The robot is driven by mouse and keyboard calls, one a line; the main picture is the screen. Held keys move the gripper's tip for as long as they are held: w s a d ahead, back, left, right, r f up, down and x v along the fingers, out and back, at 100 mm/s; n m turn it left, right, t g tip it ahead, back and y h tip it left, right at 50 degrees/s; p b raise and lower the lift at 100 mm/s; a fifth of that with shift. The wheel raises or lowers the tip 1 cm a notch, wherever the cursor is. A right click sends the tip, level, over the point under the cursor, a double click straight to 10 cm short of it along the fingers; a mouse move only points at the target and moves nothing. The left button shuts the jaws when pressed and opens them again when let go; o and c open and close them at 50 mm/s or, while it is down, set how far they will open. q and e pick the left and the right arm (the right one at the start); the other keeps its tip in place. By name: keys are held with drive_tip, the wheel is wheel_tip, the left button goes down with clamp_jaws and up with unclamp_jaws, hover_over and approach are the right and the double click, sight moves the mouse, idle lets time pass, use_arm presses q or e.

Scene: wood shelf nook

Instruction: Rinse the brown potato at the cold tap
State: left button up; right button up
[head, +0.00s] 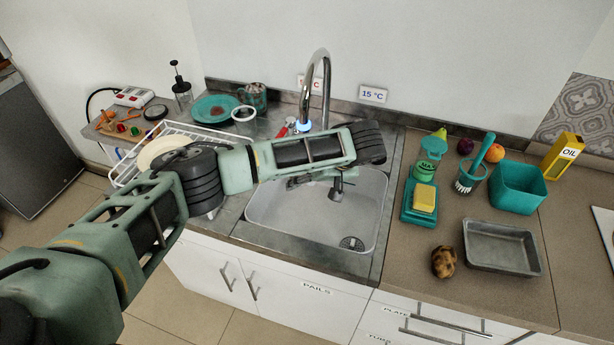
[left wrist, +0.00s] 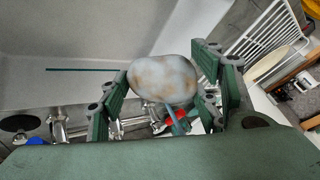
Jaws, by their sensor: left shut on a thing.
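My left arm reaches across the sink (head: 262,212) in the head view. In the left wrist view my left gripper (left wrist: 160,82) is shut on a pale, rounded, potato-like thing (left wrist: 163,78) with brownish patches. In the head view the arm hides that thing. The tall chrome tap (head: 324,75) stands behind the sink, with red and blue parts low at its base. Whether water runs I cannot tell. My right gripper is not in view.
A white dish rack (head: 172,128) stands left.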

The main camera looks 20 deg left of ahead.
use_arm(q)
drive_tip(key=shift+d, duration=0.1)
idle(0.3)
drive_tip(key=shift+w+d, duration=0.1)
drive_tip(key=shift+d, duration=0.45)
drive_tip(key=shift+a, duration=0.1)
drive_tip(key=shift+a+r+p, duration=0.1)
drive_tip(key=shift+a+p, duration=0.25)
drive_tip(key=shift+p, duration=0.35)
drive_tip(key=shift+a, duration=0.2)
drive_tip(key=shift+d, duration=0.6)
